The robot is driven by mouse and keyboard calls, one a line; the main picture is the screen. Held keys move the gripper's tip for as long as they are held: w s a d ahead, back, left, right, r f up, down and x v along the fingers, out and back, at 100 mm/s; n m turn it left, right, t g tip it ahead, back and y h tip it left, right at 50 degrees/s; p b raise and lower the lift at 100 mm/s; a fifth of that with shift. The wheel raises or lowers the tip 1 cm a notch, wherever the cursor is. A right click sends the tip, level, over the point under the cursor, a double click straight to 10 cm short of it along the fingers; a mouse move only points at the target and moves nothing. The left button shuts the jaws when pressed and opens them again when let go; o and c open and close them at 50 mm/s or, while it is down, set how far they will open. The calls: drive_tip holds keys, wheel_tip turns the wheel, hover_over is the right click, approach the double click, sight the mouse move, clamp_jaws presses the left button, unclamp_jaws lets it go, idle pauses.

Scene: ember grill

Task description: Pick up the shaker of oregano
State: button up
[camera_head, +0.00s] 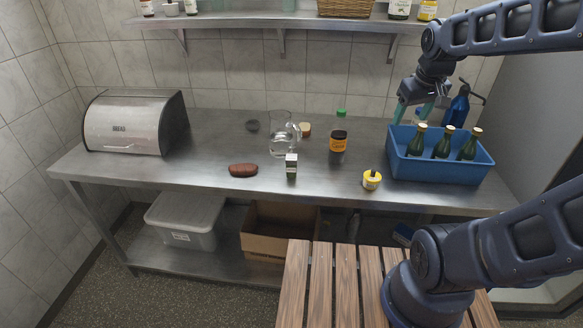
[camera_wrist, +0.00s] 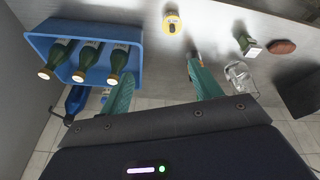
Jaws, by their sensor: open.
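A small container with a pale top and dark green sides (camera_head: 291,165) stands near the front middle of the metal counter. It also shows at the upper right of the wrist view (camera_wrist: 245,43). It may be the oregano shaker, but I cannot read its label. A green cap (camera_head: 341,112) shows behind the dark jar, and what it belongs to is mostly hidden. My gripper (camera_head: 416,108) is open and empty, above the back of the blue crate, well right of both. Its teal fingers are spread apart in the wrist view (camera_wrist: 160,72).
The blue crate (camera_head: 440,172) holds green bottles, with a blue spray bottle (camera_head: 458,108) behind. A dark orange-labelled jar (camera_head: 338,142), yellow container (camera_head: 372,180), glass jug (camera_head: 283,132) and brown sausage-like item (camera_head: 243,170) stand on the counter. A bread bin (camera_head: 125,122) is left; a shelf (camera_head: 270,21) hangs above.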

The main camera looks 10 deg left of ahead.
drive_tip(key=w+a+f+n+g, duration=0.1)
drive_tip(key=w+a+f+n, duration=0.2)
drive_tip(key=w+a+n, duration=0.45)
drive_tip(key=n+g, duration=0.3)
drive_tip(key=n, duration=0.4)
approach(292, 165)
drive_tip(key=shift+w+a+f, duration=0.15)
drive_tip(key=shift+w+f, duration=0.25)
drive_tip(key=shift+w, duration=0.1)
drive_tip(key=shift+a+f, duration=0.1)
drive_tip(key=shift+f, duration=0.15)
wheel_tip(292, 165, down, 5)
drive_tip(key=shift+f, duration=0.1)
drive_tip(key=shift+w+a+f, duration=0.1)
drive_tip(key=shift+w+f, duration=0.1)
drive_tip(key=shift+f, duration=1.05)
drive_tip(key=shift+w+f, duration=0.2)
drive_tip(key=shift+f, duration=1.1)
drive_tip(key=c, duration=1.1)
